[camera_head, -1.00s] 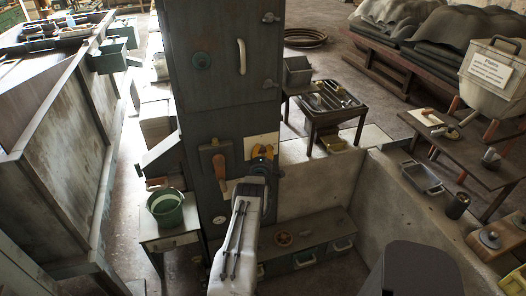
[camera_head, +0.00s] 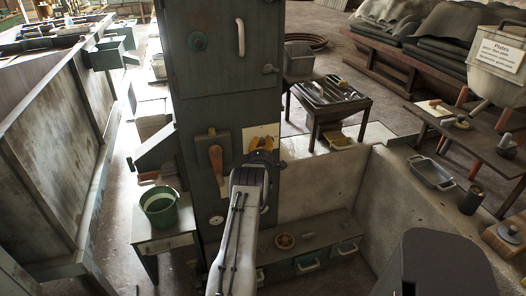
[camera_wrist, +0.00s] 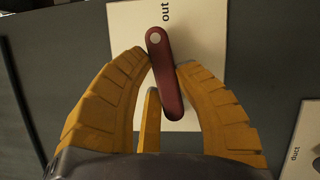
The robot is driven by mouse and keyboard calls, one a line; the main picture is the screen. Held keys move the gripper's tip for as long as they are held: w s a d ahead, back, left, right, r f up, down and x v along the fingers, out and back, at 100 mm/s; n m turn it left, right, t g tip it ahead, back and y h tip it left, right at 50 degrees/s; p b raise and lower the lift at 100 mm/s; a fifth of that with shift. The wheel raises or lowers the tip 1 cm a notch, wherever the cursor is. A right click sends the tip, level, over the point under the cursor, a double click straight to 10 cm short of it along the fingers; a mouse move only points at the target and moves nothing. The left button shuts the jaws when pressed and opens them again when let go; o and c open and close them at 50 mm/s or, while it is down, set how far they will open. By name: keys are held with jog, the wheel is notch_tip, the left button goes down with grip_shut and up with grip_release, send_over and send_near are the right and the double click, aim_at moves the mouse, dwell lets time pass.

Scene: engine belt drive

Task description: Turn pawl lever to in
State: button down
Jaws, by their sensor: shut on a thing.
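The pawl lever (camera_wrist: 165,78) is a dark red bar on a white plate (camera_wrist: 205,45) in the wrist view. Its pale pivot is at the top and its free end hangs down, slightly to the right. My gripper (camera_wrist: 163,62) has yellow fingers closed on the lever from both sides, with another finger below. In the head view my gripper (camera_head: 261,158) is at the lower part of the white plate (camera_head: 262,134) on the dark cabinet, and hides the lever.
A brown-handled lever (camera_head: 216,158) sits on the cabinet just left of the plate. A green bucket (camera_head: 160,208) stands on a small table at left. A low concrete wall (camera_head: 400,210) and a drawer bench (camera_head: 310,245) lie to the right.

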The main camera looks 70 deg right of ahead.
jog(key=shift+r+n+b, duration=0.1)
jog(key=shift+n+b, duration=0.2)
jog(key=shift+b, duration=0.05)
jog(key=shift+w, duration=0.1)
jog(key=c, duration=0.9)
grip_release()
jog(key=shift+f+v, duration=0.15)
jog(key=shift+v, duration=2.85)
jog(key=shift+f+v, duration=0.15)
jog(key=shift+v, duration=2.85)
